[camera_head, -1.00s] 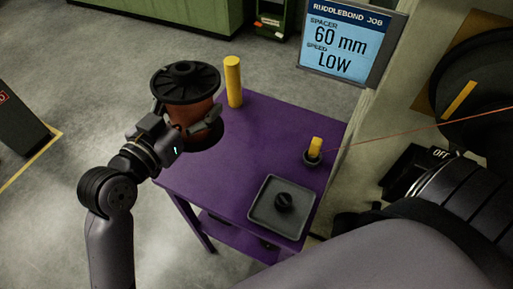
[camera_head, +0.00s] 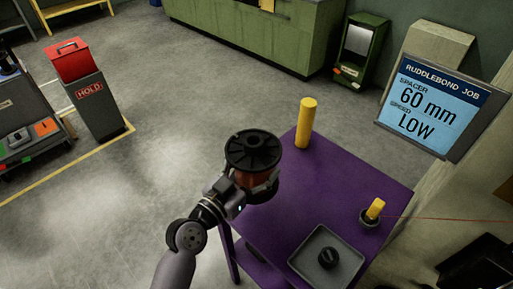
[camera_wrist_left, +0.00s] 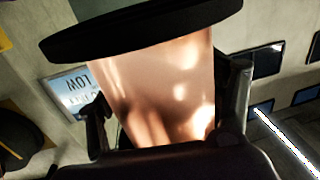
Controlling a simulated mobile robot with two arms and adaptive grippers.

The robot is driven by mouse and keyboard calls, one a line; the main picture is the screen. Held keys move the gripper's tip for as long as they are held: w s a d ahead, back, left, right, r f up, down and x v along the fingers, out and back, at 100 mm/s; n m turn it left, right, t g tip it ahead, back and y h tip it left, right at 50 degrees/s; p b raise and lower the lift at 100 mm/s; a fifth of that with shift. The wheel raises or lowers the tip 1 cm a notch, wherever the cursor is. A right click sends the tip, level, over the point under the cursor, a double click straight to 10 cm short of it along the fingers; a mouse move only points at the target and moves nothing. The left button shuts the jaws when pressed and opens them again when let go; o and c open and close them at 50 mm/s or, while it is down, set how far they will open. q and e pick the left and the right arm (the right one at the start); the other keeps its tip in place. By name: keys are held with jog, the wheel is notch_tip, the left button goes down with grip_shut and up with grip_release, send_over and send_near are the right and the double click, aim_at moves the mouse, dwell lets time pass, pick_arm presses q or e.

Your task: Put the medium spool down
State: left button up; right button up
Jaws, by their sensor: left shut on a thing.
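The medium spool (camera_head: 252,151) has black flanges and a copper-coloured winding. My left gripper (camera_head: 254,191) is shut on it around the winding, and the spool is upright. In the head view it is at the left edge of the purple table (camera_head: 300,200); I cannot tell whether it touches the tabletop. In the left wrist view the copper winding (camera_wrist_left: 155,85) fills the space between the two fingers, with a black flange (camera_wrist_left: 140,25) above. My right gripper is not in view.
A yellow post (camera_head: 306,123) stands at the table's back corner. A grey tray (camera_head: 299,263) with a black knob and a small yellow-topped holder (camera_head: 372,212) are on the table. A thin orange line runs right from the holder. A sign (camera_head: 430,108) reads 60 mm, LOW. A HOLD bin (camera_head: 95,105) stands left.

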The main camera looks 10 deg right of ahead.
pick_arm(q)
jog(key=shift+w+f+b, duration=0.1)
jog(key=shift+f+b, duration=1.25)
jog(key=shift+f, duration=3.05)
jog(key=shift+f, duration=0.1)
jog(key=o, duration=1.5)
jog(key=shift+f, duration=0.25)
jog(key=o, duration=0.5)
jog(key=shift+r, duration=0.15)
